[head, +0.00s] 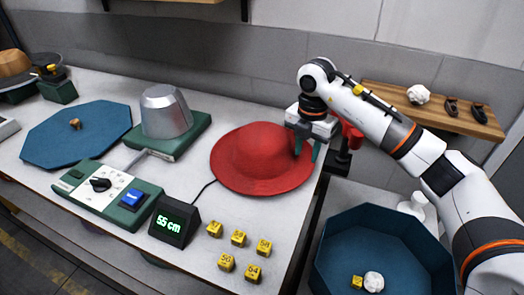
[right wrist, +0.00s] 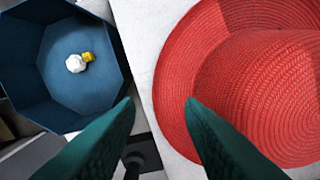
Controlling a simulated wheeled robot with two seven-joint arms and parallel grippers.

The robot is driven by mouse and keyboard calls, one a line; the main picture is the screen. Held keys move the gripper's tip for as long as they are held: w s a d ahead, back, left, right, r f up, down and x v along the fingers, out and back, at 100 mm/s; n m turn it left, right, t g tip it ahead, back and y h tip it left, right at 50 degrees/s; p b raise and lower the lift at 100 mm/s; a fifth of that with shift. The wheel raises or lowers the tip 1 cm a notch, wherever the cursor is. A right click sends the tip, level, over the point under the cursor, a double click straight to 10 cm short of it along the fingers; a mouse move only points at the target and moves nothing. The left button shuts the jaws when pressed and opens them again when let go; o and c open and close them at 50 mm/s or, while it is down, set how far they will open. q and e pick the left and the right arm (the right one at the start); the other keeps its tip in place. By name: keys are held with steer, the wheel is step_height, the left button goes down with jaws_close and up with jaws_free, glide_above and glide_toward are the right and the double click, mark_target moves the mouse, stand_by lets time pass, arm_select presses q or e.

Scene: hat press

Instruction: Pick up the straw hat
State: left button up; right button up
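The straw hat (head: 262,158) is red and woven, with a rounded crown and a wide brim. It lies brim down on the white table near its right end. It also fills the right of the right wrist view (right wrist: 285,90). My right gripper (head: 307,150) is at the hat's right brim edge, with green fingers pointing down. In the right wrist view its fingers (right wrist: 160,103) are apart with nothing clamped between them. One fingertip overlaps the brim in the picture and the other lies outside it; contact cannot be told. My left gripper is not in view.
A blue octagonal bin (head: 336,237) holding a yellow cube and white ball stands below right. Several yellow cubes (head: 238,238) and a 55 cm display (head: 175,221) stand before the hat. A metal block (head: 166,112) stands left. A wooden shelf (head: 385,97) is behind my right arm.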

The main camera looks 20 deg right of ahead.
mark_target(306, 176)
step_height(306, 176, down, 4)
steer(key=f+p, duration=0.1)
steer(key=f, duration=0.1)
steer(key=d+f, duration=0.1)
steer(key=f, duration=0.1)
steer(key=shift+f+p, duration=0.2)
steer(key=shift+p, duration=0.15)
steer(key=shift+f, duration=0.4)
steer(key=shift+a, duration=0.1)
steer(key=shift+c, duration=0.3)
jaws_close()
